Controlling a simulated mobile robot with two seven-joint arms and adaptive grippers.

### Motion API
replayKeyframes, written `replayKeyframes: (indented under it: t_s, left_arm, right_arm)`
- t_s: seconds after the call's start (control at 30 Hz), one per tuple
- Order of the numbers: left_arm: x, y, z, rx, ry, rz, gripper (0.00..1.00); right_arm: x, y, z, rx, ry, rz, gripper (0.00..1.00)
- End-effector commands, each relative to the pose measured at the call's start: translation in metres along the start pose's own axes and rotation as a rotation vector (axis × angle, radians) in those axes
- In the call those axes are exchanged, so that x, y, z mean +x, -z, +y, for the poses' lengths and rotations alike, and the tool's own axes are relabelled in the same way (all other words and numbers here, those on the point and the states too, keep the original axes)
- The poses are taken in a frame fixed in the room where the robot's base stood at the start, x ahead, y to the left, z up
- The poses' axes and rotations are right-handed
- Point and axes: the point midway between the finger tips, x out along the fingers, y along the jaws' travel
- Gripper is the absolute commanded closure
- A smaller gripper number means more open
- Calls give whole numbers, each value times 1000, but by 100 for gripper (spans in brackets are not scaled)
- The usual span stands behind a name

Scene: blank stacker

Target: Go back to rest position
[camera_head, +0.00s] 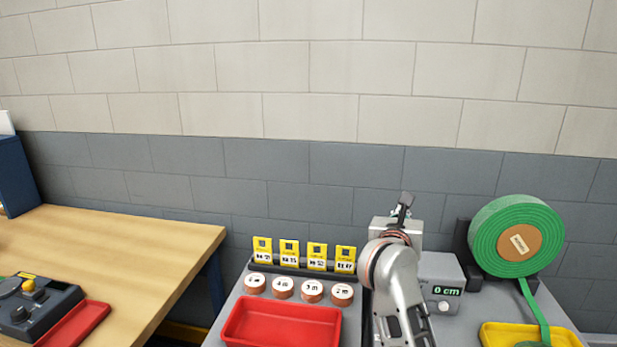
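One of my arms comes up from the bottom edge, right of the middle; I take it for the right one. Its silver wrist hides part of the grey bench. Its dark gripper (403,208) is at the top of the arm, in front of the grey wall. It is small and seen from behind, so I cannot tell whether it is open or shut. My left gripper is not in view.
A grey bench (228,322) holds a red tray (283,324), several numbered copper-sided discs (283,288), yellow cards (289,253), a "0 cm" display box (440,282), a green roll (488,240) and a yellow tray (497,333). A wooden table (150,245) stands left.

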Motion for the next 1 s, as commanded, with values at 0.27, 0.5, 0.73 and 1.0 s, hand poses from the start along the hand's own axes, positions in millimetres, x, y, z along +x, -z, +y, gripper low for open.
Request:
replayKeyframes:
  t_s: [0.27, 0.5, 0.73, 1.0]
  left_arm:
    - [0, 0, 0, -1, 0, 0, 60]
    - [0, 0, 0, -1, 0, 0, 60]
    - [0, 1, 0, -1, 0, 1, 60]
    - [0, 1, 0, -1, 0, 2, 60]
  right_arm:
    - [-57, -57, -60, -635, 237, -490, 100]
    - [-132, -53, -18, -1321, 297, -840, 100]
    - [-181, 38, 37, -2044, 183, -1082, 100]
    - [-208, 212, 13, -2889, -224, -1195, 100]
